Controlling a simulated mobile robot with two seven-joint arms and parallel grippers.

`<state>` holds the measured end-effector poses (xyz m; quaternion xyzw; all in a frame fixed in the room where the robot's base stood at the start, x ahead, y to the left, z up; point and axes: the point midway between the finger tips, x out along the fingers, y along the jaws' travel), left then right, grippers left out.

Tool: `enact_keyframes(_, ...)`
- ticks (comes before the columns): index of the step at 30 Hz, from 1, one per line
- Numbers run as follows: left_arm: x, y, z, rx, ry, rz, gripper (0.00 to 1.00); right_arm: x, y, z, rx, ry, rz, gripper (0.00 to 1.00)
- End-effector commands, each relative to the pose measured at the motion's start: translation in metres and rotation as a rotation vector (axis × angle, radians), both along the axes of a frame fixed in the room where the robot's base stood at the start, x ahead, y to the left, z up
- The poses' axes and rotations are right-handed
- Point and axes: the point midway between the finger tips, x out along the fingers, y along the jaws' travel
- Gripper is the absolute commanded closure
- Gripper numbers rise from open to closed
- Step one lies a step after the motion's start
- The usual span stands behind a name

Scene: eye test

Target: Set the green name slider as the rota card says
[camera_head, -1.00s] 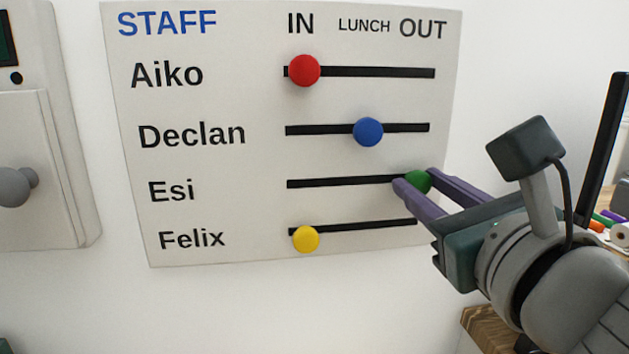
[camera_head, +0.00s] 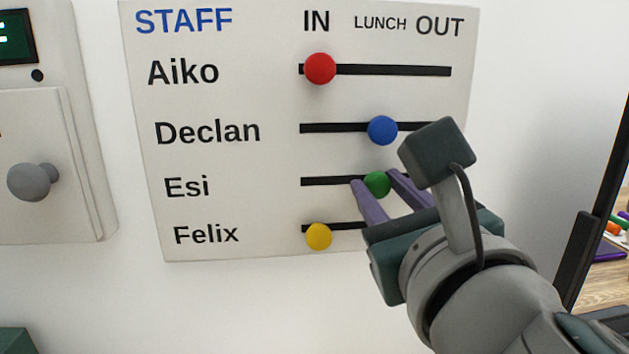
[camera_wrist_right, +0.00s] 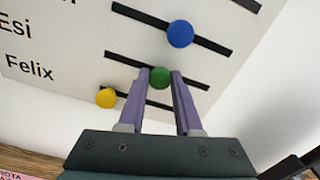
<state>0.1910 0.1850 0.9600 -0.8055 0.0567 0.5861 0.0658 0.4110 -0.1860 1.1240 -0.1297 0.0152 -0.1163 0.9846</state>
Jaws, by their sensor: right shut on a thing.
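The green slider (camera_head: 377,184) sits on the Esi track of the white staff board (camera_head: 240,100), about below the LUNCH label and roughly in line with the blue slider above. My right gripper (camera_head: 375,183) is shut on the green slider, one purple finger on each side. The green slider also shows between the fingertips in the right wrist view (camera_wrist_right: 160,77). A pink card with the word ROTA (camera_wrist_right: 10,175) is cut off at the bottom left corner of the right wrist view; its other text cannot be read.
The red slider (camera_head: 320,68) is at IN, the blue slider (camera_head: 382,130) at LUNCH, and the yellow slider (camera_head: 318,236) at IN, close below the gripper. A white box with a grey knob (camera_head: 29,182) is left of the board.

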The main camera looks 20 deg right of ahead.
Motion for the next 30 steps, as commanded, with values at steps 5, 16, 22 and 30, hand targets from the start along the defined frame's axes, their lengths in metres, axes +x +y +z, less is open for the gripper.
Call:
enact_keyframes(5, 0.0, 0.0, 0.0, -0.001, 0.0, 0.001, 0.36, 0.0, 0.0, 0.0, 0.0, 0.001, 0.001, 1.0)
enact_keyframes(16, 0.0, -0.003, 0.0, -0.011, 0.0, 0.007, 0.36, 0.0, 0.0, 0.0, 0.0, 0.001, 0.0, 0.36)
enact_keyframes(22, 0.0, -0.003, 0.0, -0.011, 0.0, 0.007, 0.36, 0.0, 0.0, 0.0, 0.0, 0.0, 0.0, 0.36)
enact_keyframes(30, 0.0, -0.003, -0.006, -0.01, -0.001, 0.006, 0.36, -0.029, 0.006, -0.003, 0.002, 0.004, 0.0, 0.36)
